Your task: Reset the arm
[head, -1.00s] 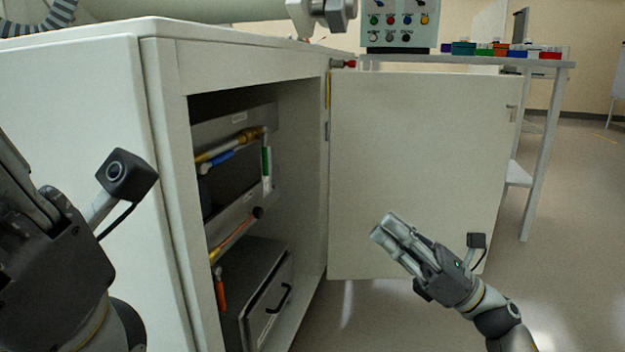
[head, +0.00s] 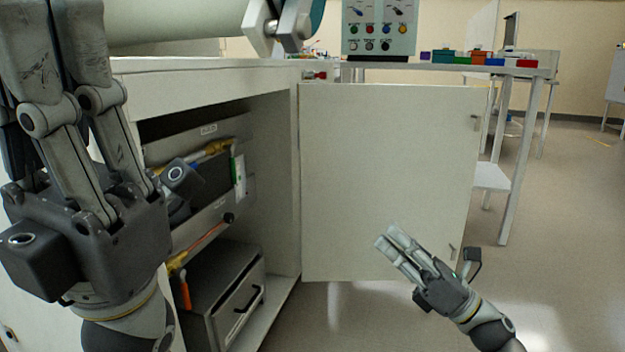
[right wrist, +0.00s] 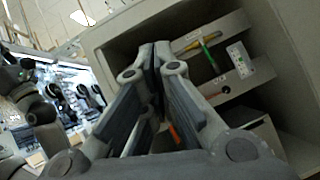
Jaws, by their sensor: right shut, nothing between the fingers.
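My left gripper (head: 58,40) is large and close at the left of the head view, its fingers pointing up and running to the top edge. It hides part of the cabinet front, and I cannot tell whether it is open or shut. My right gripper (head: 388,237) is low in the head view, right of the cabinet opening and in front of the open door. Its fingers are together and empty, pointing up and left. In the right wrist view the right gripper (right wrist: 155,58) shows its fingers meeting, with the cabinet interior beyond.
The white cabinet (head: 270,86) stands open, its door (head: 385,160) swung out to the right. A table (head: 455,67) with coloured boxes stands behind. The floor at right is clear.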

